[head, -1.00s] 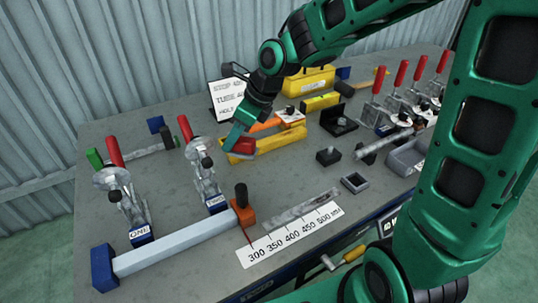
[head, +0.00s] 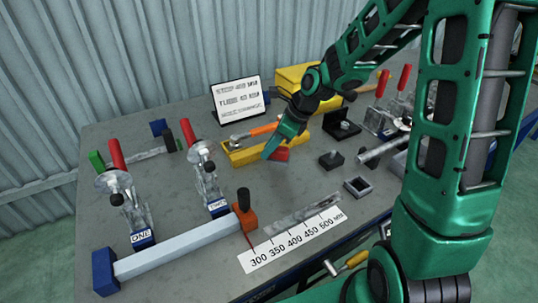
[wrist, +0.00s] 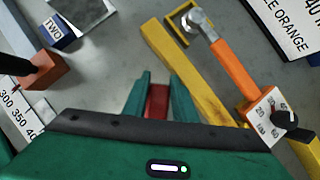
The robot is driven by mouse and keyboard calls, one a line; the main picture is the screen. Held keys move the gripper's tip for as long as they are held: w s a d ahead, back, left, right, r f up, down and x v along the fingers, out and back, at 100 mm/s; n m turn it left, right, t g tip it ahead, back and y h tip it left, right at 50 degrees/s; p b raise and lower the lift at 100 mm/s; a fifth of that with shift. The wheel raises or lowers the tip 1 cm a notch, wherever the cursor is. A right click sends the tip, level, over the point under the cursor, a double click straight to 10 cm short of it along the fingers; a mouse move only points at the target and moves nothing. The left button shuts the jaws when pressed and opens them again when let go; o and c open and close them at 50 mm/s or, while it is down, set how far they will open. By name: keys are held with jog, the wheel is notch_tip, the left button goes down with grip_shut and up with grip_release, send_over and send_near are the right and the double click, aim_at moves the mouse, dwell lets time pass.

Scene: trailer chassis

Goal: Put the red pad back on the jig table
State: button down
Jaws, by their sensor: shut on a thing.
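The red pad (head: 282,154) is between the fingers of my gripper (head: 272,153). In the wrist view, the pad (wrist: 157,102) shows as a small red block between the two green fingers (wrist: 157,95), which are shut on it. My gripper points down over the grey jig table (head: 295,195), just in front of the yellow holder with the orange-handled tool. I cannot tell whether the pad touches the table top or hangs a little above it. Part of the pad is hidden by the fingers.
The yellow holder (head: 240,158) lies close behind my gripper. Two red-handled clamps (head: 200,150) and a grey bar (head: 180,245) stand left. A scale strip (head: 295,238) lies in front. A black block (head: 331,160) and small tray (head: 357,186) are right. Bare table lies between.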

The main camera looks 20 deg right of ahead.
aim_at(288, 149)
jog(key=shift+f, duration=1.55)
jog(key=c, duration=1.7)
grip_release()
jog(key=v, duration=1.2)
jog(key=s+d+n+g+h, duration=0.1)
jog(key=s+d+n, duration=0.4)
jog(key=s, duration=0.4)
jog(key=s+d+r+n+g+h, duration=0.1)
jog(key=s+d+n, duration=0.4)
jog(key=s, duration=0.5)
jog(key=s+d+r+n+g+h, duration=0.1)
jog(key=s+d+n, duration=0.3)
jog(key=s+n, duration=0.4)
jog(key=shift+s+d+h, duration=0.2)
jog(key=shift+s+h, duration=0.2)
jog(key=shift+s, duration=0.1)
jog(key=shift+s+d+h, duration=0.2)
jog(key=shift+s+h, duration=0.2)
jog(key=shift+s, duration=0.1)
